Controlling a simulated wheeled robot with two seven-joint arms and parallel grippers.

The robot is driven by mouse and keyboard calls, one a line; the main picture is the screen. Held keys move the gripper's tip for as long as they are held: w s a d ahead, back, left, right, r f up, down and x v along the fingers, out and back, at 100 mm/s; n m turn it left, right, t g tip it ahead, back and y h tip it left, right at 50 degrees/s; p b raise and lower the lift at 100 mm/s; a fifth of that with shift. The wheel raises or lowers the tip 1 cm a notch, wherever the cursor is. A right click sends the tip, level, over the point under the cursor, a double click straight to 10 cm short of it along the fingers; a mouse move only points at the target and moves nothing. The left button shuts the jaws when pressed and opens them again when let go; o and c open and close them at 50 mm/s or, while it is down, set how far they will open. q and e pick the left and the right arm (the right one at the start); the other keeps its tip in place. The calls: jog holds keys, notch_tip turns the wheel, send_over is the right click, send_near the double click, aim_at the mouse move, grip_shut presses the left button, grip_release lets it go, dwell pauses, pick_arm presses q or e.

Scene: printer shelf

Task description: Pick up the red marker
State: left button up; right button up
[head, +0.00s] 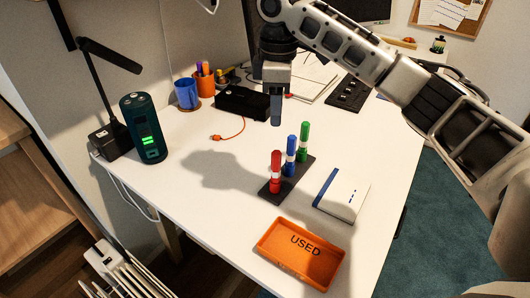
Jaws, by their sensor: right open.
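The red marker (276,174) stands upright at the near end of a small black holder (283,188) on the white desk. A blue marker (291,156) and a green marker (304,142) stand upright behind it in the same holder. My right gripper (276,118) comes in from the upper right and points down. It is open and empty, above and behind the red marker in the picture, apart from all the markers. My left gripper is not in view.
An orange tray marked "USED" (265,252) lies at the desk's near edge. A white box with a blue stripe (343,193) lies right of the holder. A dark green cylinder (145,128), pen cups (187,94) and a black box (240,103) stand left and behind. The desk left of the holder is clear.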

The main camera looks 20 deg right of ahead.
aim_at(278, 153)
jog(key=f, duration=0.9)
jog(key=shift+s+f, duration=0.2)
jog(key=shift+s, duration=0.15)
jog(key=shift+d+f, duration=0.15)
jog(key=shift+f, duration=2.8)
grip_shut()
